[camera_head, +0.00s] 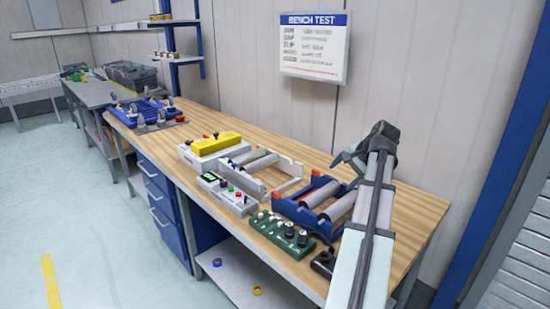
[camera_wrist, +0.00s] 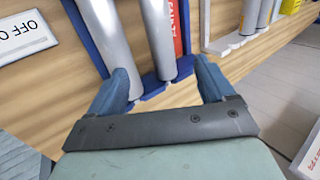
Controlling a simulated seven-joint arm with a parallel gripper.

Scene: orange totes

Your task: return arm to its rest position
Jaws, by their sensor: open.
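My gripper (camera_wrist: 163,74) shows in the wrist view with its two blue-grey fingers spread apart, and nothing is held between them. In the head view my arm rises from the lower right, bends at the top, and my gripper (camera_head: 347,161) hangs over the back right of the wooden bench (camera_head: 417,212). The blue roller frame (camera_head: 290,209) lies on the bench below and in front of it. In the wrist view, its grey rollers (camera_wrist: 110,35) show beyond the fingers. My arm hides part of the bench's right end.
A white roller frame (camera_head: 284,166), a yellow-topped box (camera_head: 216,144), a white control box (camera_head: 226,192) and a green knob box (camera_head: 281,233) crowd the bench. A wall sign (camera_head: 314,46) hangs behind. A blue post (camera_head: 500,170) stands at right. Bare wood lies at far right.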

